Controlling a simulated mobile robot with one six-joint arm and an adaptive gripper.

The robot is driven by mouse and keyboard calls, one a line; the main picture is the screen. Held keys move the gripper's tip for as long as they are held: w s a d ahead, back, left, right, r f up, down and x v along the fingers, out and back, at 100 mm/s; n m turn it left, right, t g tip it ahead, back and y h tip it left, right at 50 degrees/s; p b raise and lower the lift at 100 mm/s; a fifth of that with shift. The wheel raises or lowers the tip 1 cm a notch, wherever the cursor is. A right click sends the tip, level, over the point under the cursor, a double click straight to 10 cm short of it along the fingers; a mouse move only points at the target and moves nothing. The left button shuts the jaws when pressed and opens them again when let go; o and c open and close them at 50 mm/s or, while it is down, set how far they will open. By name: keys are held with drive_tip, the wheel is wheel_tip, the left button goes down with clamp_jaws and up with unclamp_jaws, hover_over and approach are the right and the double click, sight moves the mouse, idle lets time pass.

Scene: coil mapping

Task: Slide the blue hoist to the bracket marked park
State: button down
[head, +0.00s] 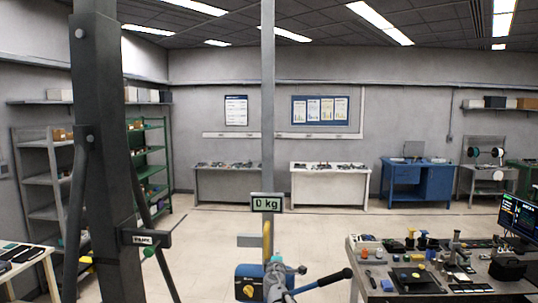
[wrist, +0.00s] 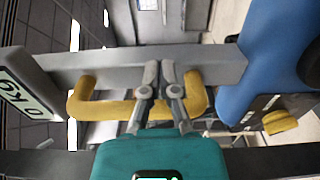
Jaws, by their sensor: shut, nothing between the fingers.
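The blue hoist (head: 243,284) hangs low in the middle of the head view, below the 0 kg display (head: 267,204) and the yellow handle (head: 267,235). In the wrist view the hoist (wrist: 262,60) is at the right with a yellow knob (wrist: 281,122). The handle (wrist: 88,105) lies across the middle, between display (wrist: 25,95) and hoist. My gripper (wrist: 160,68) is shut and empty; its fingers cross over the handle bar. I cannot tell whether they touch it. The bracket marked park (head: 143,238) is on the dark column, left of the hoist.
The dark column (head: 97,130) stands at the left with slanted braces. A workbench (head: 360,290) with several small parts is at the front right. Green shelves (head: 150,165) and far benches (head: 330,182) line the walls. Floor in the middle is clear.

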drive_tip(key=shift+a, duration=0.15)
approach(243, 244)
drive_tip(key=shift+w, duration=2)
idle(0.3)
drive_tip(key=a, duration=1.3)
drive_tip(key=shift+w+a, duration=0.25)
drive_tip(key=shift+a, duration=0.15)
idle(0.7)
drive_tip(key=shift+a, duration=0.1)
drive_tip(key=a, duration=0.9)
idle(0.9)
drive_tip(key=shift+d, duration=1.6)
